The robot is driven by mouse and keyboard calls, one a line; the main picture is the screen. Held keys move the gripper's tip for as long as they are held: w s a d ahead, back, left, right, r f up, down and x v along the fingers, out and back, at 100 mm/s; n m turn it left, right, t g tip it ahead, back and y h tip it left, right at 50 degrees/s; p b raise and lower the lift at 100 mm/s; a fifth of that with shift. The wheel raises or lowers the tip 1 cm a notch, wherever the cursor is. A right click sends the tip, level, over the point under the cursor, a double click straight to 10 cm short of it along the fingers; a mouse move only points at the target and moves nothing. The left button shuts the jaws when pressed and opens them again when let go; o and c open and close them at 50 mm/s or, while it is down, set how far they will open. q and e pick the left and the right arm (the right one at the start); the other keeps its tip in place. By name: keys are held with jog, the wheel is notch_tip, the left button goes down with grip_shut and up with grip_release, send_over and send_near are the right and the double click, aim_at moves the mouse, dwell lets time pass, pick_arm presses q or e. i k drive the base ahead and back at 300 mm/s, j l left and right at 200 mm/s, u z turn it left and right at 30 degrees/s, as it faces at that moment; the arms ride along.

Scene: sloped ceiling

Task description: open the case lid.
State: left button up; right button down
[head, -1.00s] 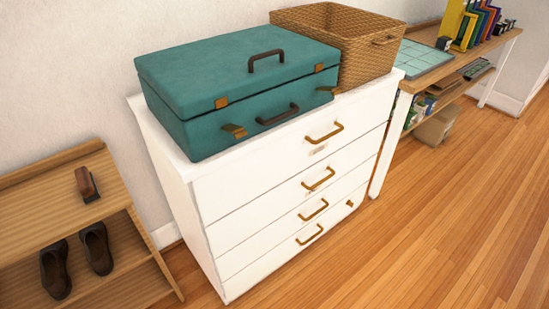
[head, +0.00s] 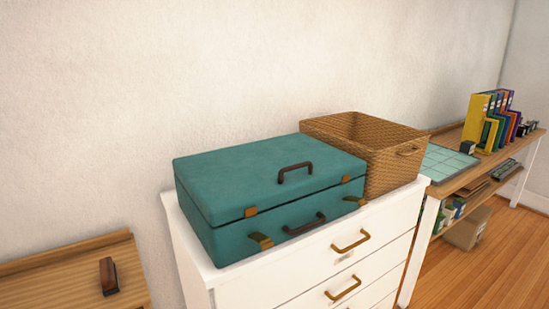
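The teal case (head: 232,228) lies flat on top of a white chest of drawers (head: 285,287). Its lid (head: 245,180) is down, with a thin dark seam along the front. A dark handle (head: 295,171) stands on the lid and another dark handle (head: 304,224) is on the front of the body. Brass latch parts (head: 261,240) show near both front corners, with their lower pieces jutting outward. Neither of my grippers is in view.
A wicker basket (head: 385,160) stands close behind the case on its right. A wooden desk (head: 487,158) with a green mat (head: 445,163) and upright binders (head: 478,120) is at right. A low wooden shelf (head: 60,285) with a brush (head: 108,277) is at lower left.

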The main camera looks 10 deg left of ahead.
aim_at(231, 184)
jog(key=i+l, duration=0.1)
jog(key=l, duration=0.3)
jog(key=i+l, duration=0.15)
jog(key=l, duration=0.25)
jog(key=i+l, duration=0.1)
jog(key=l, duration=0.3)
jog(key=i+l, duration=0.15)
jog(key=l, duration=0.2)
jog(key=i+l, duration=0.1)
jog(key=l, duration=0.3)
jog(key=u, duration=1.25)
